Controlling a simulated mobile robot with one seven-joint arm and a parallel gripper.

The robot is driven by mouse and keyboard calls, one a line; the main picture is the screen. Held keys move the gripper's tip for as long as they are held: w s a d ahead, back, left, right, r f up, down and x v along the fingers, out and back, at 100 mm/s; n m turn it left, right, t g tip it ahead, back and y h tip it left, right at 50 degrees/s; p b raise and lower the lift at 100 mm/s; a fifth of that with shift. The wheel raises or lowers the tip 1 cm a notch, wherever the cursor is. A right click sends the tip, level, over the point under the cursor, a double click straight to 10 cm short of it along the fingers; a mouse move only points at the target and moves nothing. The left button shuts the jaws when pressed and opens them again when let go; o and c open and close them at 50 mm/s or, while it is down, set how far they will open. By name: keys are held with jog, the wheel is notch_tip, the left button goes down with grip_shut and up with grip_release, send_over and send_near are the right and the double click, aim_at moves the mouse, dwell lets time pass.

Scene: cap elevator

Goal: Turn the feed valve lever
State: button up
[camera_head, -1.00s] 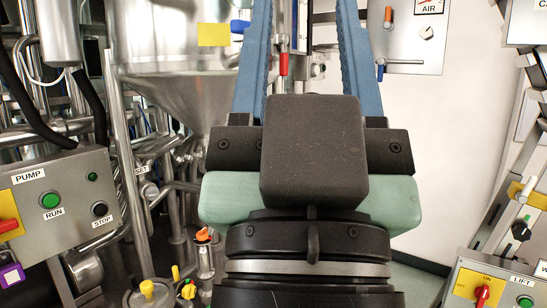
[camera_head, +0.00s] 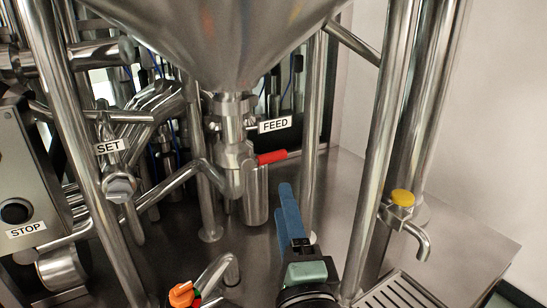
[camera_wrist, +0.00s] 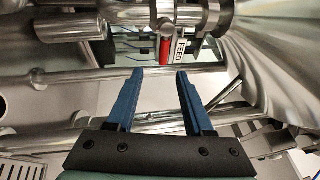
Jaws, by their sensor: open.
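The feed valve lever (camera_head: 272,157) has a red handle and sticks out to the right from the valve below the steel hopper, under the FEED label (camera_head: 275,125). In the wrist view the red lever (camera_wrist: 165,50) lies just beyond my fingertips, between them in the picture, next to the FEED label (camera_wrist: 179,51). My gripper (camera_head: 284,188) has blue fingers and is below and to the right of the lever in the head view. In the wrist view my gripper (camera_wrist: 159,72) is open and empty, with both fingers apart. I see no contact with the lever.
The steel hopper (camera_head: 215,40) hangs above the valve. A vertical steel post (camera_head: 312,130) stands right of the lever, and thicker pipes (camera_head: 385,130) stand farther right. A yellow-capped tap (camera_head: 402,198) and a SET valve (camera_head: 118,187) are nearby. An orange knob (camera_head: 182,294) is at lower left.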

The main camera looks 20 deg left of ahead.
aim_at(275, 160)
jog(key=x, duration=0.4)
jog(key=p+x, duration=0.1)
jog(key=x, duration=0.7)
jog(key=shift+w+r+p, duration=0.1)
jog(key=shift+r+p, duration=0.3)
grip_shut()
dwell(0.7)
